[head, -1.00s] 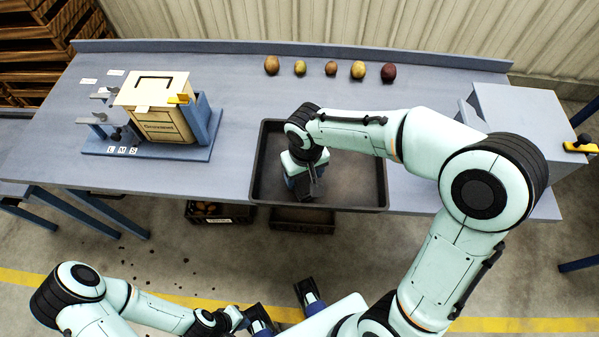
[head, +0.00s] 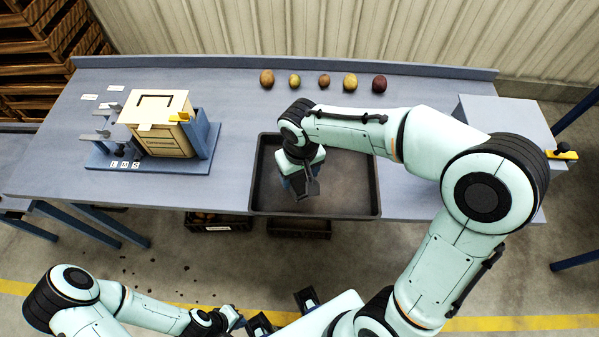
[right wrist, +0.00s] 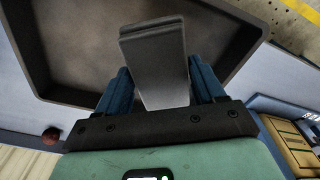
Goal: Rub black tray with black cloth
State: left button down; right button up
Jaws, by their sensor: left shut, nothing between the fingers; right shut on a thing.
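The black tray (head: 345,215) is a shallow rectangular tray at the front middle of the table, and it fills much of the right wrist view (right wrist: 60,93). My right gripper (head: 299,186) is over the left part of the tray, pointing down. It is shut on the black cloth (right wrist: 155,60), which looks like a flat grey folded piece between the blue fingers. The cloth's end is over the tray floor; I cannot tell whether it touches. My left gripper (head: 236,319) is low at the bottom, off the table, and is shut and empty; its tips are hard to make out.
A wooden box (head: 160,125) on a blue stand is at the left of the table. Several potatoes (head: 324,81) lie in a row at the back. A grey box (head: 505,120) stands at the right. Crates (head: 298,229) sit below the table.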

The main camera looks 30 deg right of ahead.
jog(key=shift+s, duration=0.1)
jog(key=shift+r, duration=0.3)
jog(key=shift+r+p, duration=0.95)
jog(key=shift+r, duration=0.3)
pick_arm(q)
jog(key=shift+w+r, duration=0.35)
jog(key=shift+r, duration=0.2)
jog(key=shift+w+r, duration=0.3)
jog(key=shift+r, duration=0.25)
jog(key=shift+s, duration=0.1)
